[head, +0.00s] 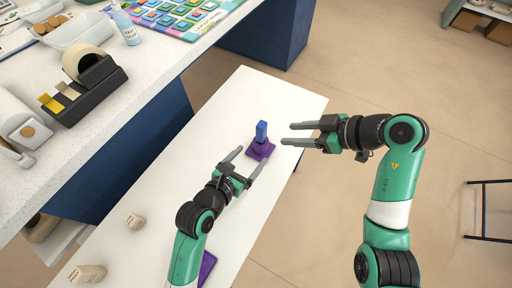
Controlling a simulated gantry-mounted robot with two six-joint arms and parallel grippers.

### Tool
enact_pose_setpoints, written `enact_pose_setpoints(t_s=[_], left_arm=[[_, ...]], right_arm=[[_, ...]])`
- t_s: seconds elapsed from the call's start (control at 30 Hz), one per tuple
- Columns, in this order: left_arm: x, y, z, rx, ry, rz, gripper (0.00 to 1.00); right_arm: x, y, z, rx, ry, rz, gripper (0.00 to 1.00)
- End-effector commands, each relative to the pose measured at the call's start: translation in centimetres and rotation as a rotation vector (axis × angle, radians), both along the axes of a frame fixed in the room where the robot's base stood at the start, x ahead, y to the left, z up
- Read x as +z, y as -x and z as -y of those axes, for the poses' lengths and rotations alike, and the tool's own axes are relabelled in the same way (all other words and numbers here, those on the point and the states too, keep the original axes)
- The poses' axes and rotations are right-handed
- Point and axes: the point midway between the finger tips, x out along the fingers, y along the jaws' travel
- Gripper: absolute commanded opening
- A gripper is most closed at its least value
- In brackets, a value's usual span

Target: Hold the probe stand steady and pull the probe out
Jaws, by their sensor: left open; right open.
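The probe stand (259,153) is a purple base on the white bench, near its right edge. The probe (262,131) is a blue upright piece that stands in it. My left gripper (252,160) is open, with its two fingers pointing at the stand from the near side; one finger lies left of the stand and one right of it. I cannot tell whether they touch it. My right gripper (286,134) is open and empty, to the right of the probe and apart from it, with its fingers pointing left.
A purple item (207,267) lies partly hidden behind my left arm. Small labelled blocks (134,221) and (86,274) sit on the near left of the white bench (215,120). A counter at left holds a tape dispenser (88,92) and a bottle (125,25).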

Motion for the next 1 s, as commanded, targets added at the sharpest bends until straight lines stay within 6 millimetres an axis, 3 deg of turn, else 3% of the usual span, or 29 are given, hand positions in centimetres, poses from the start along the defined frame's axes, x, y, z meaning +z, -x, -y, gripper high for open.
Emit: enact_pose_setpoints(t_s=[0.5, 1.0], left_arm=[[-3.2, -7.2, 3.8, -0.001, 0.0, 0.001, 0.87], [-3.8, -8.4, 4.4, 0.001, -0.001, 0.001, 0.87]], right_arm=[[0.0, 0.0, 0.0, 0.0, 0.0, 0.0, 0.5], [0.0, 0.0, 0.0, 0.0, 0.0, 0.0, 0.5]])
